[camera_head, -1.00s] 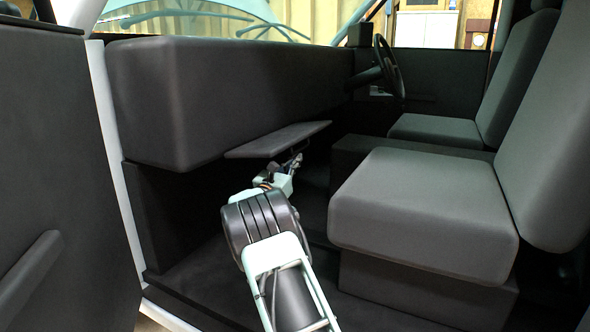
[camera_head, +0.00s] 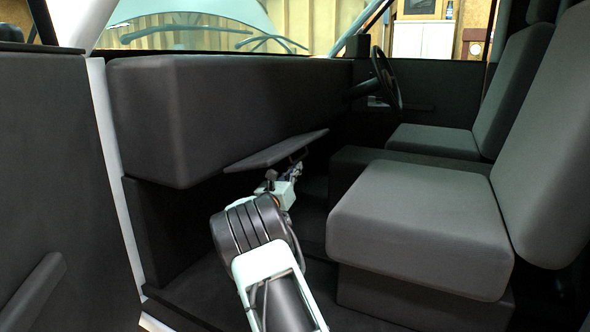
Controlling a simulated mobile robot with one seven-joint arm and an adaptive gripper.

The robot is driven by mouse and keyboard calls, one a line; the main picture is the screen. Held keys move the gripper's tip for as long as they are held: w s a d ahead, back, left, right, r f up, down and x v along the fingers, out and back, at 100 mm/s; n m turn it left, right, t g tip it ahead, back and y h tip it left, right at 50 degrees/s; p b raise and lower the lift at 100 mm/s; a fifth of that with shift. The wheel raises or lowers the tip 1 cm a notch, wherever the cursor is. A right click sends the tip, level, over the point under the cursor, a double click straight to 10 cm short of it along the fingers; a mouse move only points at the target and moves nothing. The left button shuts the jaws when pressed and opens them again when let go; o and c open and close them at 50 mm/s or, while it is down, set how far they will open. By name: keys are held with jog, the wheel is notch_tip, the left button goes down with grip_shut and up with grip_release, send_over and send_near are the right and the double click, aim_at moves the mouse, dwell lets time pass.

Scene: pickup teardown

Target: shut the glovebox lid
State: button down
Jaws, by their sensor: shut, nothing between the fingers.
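The glovebox lid (camera_head: 272,153) is a thin dark panel that sticks out from the lower edge of the dashboard (camera_head: 200,115), tilted and open. My gripper (camera_head: 295,171) is shut and empty, just below the lid near its right end. Its fingertips are small and dark against the footwell, so I cannot tell whether they touch the lid's underside. The inside of the glovebox is hidden behind the lid and dashboard.
A grey passenger seat (camera_head: 420,220) stands close on the right, with a second seat (camera_head: 440,139) beyond it. The steering wheel (camera_head: 386,80) is at the far end. The open door (camera_head: 60,190) is on the left. The footwell around my arm is free.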

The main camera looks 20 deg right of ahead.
aim_at(294, 145)
jog(key=r+n+y+p, duration=0.1)
jog(key=r+n+p, duration=0.2)
jog(key=r+p, duration=0.1)
jog(key=r+n+t+p, duration=0.1)
jog(key=r+n+p, duration=0.3)
jog(key=r+p, duration=0.1)
jog(key=shift+w+a+r+n+y+p, duration=0.1)
jog(key=shift+w+a+n+y+p, duration=0.2)
jog(key=shift+p, duration=0.6)
jog(key=r+n+p, duration=0.1)
jog(key=n+p, duration=0.1)
jog(key=p, duration=0.1)
jog(key=w+a+r+n+y+p, duration=0.1)
jog(key=r+p, duration=0.1)
jog(key=p, duration=0.1)
jog(key=w+a+r+n+y+p, duration=0.1)
jog(key=r+n+p, duration=0.1)
jog(key=p, duration=0.1)
jog(key=shift+r+n, duration=0.1)
jog(key=shift+n, duration=0.2)
jog(key=n+p, duration=0.1)
jog(key=w+a+r+n+p, duration=0.1)
jog(key=p, duration=0.1)
jog(key=shift+w+a+r, duration=0.1)
jog(key=shift+w+a, duration=0.1)
jog(key=shift+a, duration=0.05)
jog(key=shift+w+a+r+p, duration=0.3)
jog(key=shift+w+a+p, duration=0.25)
jog(key=shift+w+p, duration=0.05)
